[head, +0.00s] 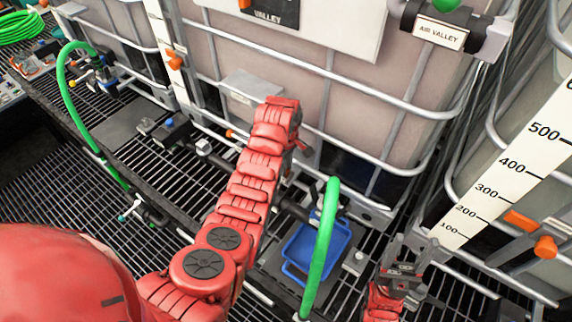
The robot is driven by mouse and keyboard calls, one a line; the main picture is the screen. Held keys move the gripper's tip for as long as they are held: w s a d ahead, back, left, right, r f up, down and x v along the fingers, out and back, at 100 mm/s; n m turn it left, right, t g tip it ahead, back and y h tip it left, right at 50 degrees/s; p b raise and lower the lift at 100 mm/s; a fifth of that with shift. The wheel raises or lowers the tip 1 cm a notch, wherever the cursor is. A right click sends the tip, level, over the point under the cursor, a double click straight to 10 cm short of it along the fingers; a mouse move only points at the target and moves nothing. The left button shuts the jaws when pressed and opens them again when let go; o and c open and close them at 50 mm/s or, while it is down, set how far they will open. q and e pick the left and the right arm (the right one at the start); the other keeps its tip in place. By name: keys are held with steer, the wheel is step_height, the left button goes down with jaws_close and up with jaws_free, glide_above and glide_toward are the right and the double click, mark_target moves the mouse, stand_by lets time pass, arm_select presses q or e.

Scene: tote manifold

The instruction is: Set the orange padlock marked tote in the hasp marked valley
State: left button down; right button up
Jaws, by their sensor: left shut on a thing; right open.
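My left arm reaches up the middle of the head view to the tank marked valley (310,70). My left gripper (298,146), at the arm's far end against the cage bars, is mostly hidden by its own wrist. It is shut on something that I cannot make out. I cannot identify the orange padlock marked tote or the hasp marked valley. A dark sign reading VALLEY (267,16) is on the tank's front. A grey box (250,92) with a small label sits on the cage just left of my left gripper. My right gripper (406,250) is open and empty at lower right, over the grating.
Another green hose (66,95) hangs at left. A label reading AIR VALLEY (440,32) is at upper right. A gauge strip (510,165) with orange clips stands at right.

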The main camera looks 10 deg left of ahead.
arm_select(q)
steer(key=shift+f, duration=0.15)
steer(key=shift+f, duration=0.15)
steer(key=c, duration=0.7)
jaws_free()
